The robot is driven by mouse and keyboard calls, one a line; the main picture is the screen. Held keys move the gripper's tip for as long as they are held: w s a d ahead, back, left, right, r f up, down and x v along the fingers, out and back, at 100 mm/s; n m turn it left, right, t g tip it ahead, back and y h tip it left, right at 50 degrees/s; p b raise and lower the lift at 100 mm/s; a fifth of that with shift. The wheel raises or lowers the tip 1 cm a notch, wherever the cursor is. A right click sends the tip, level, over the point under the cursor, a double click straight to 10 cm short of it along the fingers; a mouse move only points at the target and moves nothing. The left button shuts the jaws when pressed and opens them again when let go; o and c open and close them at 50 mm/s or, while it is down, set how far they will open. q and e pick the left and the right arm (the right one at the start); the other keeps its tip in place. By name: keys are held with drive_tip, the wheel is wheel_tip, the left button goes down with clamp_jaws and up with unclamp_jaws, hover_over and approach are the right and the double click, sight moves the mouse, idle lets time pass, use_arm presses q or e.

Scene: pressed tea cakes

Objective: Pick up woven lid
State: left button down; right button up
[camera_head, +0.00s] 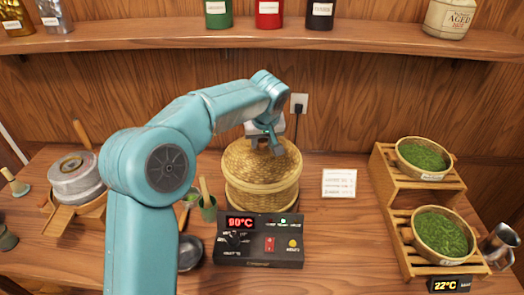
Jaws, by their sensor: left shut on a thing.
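The woven lid (247,167) is a round, tan wicker cover. It sits on the round woven basket (262,198) at the middle of the table. My left gripper (265,145) comes down over the lid's top from the left and is shut on the lid, near its centre. The exact grip is partly hidden by the gripper and wrist. I see no clear gap between lid and basket. My right gripper is not in view.
A control box (260,240) reading 90°C stands right in front of the basket. A white card (339,183) is to its right. A wooden rack (398,208) with two baskets of green leaves stands at the right. A shelf (262,36) runs above.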

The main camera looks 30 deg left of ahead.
use_arm(q)
drive_tip(key=shift+f, duration=0.25)
